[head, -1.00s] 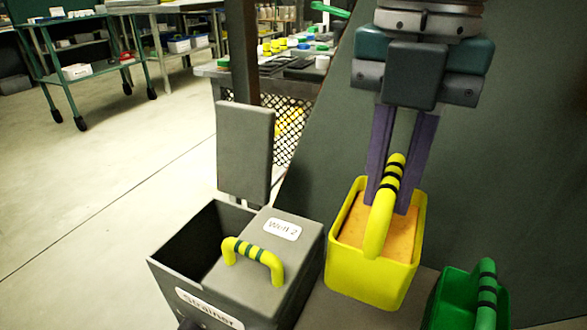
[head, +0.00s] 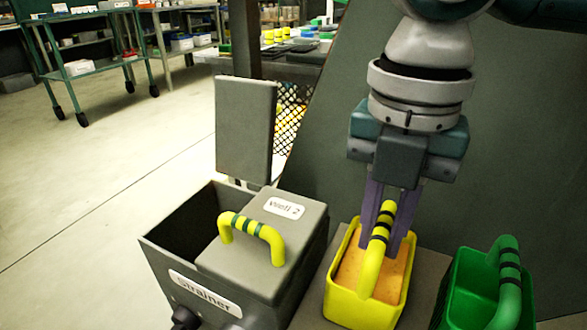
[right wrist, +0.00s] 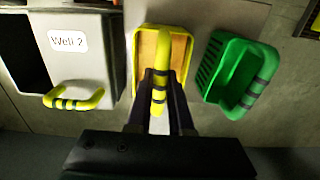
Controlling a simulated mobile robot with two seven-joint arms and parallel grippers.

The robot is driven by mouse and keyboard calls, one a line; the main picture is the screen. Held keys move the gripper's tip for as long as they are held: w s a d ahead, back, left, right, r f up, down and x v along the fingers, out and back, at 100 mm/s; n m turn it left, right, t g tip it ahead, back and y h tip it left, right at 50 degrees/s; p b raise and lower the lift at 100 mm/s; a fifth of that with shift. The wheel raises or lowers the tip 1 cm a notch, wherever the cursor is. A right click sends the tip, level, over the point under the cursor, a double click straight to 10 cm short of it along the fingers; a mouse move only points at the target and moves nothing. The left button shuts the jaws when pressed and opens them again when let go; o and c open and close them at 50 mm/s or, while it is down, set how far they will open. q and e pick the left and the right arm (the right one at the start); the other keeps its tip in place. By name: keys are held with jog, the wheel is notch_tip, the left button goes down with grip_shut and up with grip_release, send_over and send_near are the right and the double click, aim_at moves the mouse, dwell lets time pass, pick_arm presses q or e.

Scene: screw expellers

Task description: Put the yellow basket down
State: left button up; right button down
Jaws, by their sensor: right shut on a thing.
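The yellow basket (head: 342,307) has a yellow handle with black bands and an orange-brown filling. It stands upright between the grey strainer box and the green basket. My right gripper (head: 388,228) comes down from above with its purple fingers shut on the basket's handle. In the right wrist view the fingers (right wrist: 160,98) straddle the handle of the yellow basket (right wrist: 139,50). The basket appears at the level of the grey surface below, but I cannot tell whether its bottom touches. My left gripper is not in view.
A grey box labelled Strainer and Well 2 (head: 300,240) with a yellow-green handle stands close on the left. The green basket (head: 460,280) stands close on the right. A dark slanted panel (head: 500,190) rises behind. A green cart (head: 85,60) is far off on the open floor.

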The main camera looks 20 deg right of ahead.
jog(key=c, duration=0.8)
grip_release()
notch_tip(320, 180, up, 12)
jog(key=p, duration=0.5)
jog(key=shift+r+p, duration=0.1)
jog(key=shift+p, duration=0.2)
